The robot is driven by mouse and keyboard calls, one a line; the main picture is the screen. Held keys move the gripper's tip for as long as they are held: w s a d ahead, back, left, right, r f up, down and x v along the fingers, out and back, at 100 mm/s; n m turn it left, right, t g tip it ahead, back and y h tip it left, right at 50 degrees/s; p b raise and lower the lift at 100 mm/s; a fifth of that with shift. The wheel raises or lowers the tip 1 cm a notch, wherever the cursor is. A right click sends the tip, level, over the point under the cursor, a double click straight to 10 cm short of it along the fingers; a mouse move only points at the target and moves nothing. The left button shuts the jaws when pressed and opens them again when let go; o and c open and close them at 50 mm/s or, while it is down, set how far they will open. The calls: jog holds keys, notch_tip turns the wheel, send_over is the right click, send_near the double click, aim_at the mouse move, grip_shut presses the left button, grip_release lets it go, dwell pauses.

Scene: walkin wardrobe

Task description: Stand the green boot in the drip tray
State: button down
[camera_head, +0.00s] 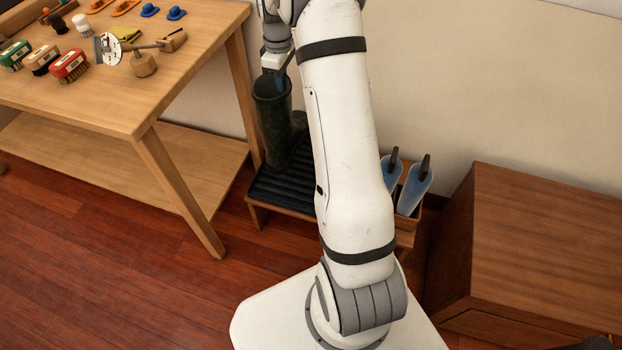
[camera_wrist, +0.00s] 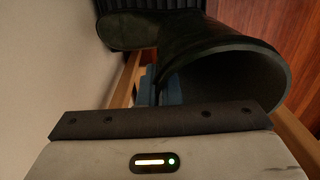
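The dark green boot (camera_head: 274,122) is upright at the back of the black ridged drip tray (camera_head: 283,192), its toe towards the wall. Its sole appears to be at the tray, but I cannot tell for certain whether it touches. My gripper (camera_head: 279,79) is at the boot's top rim, with a blue finger inside the opening. In the wrist view the boot (camera_wrist: 225,75) shows its open top, and the blue fingers (camera_wrist: 158,88) are closed on the shaft wall. Part of the tray is hidden behind my arm.
The tray rests on a low wooden stand (camera_head: 257,207). A wooden table (camera_head: 130,95) with brushes and small tools stands to the left. Two blue boot shapers (camera_head: 413,190) stand in a holder to the right, near a wooden cabinet (camera_head: 545,240). The wall is close behind.

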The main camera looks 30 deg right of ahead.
notch_tip(320, 180, down, 12)
jog(key=b, duration=0.5)
jog(key=shift+f, duration=0.4)
jog(key=c, duration=1.6)
grip_release()
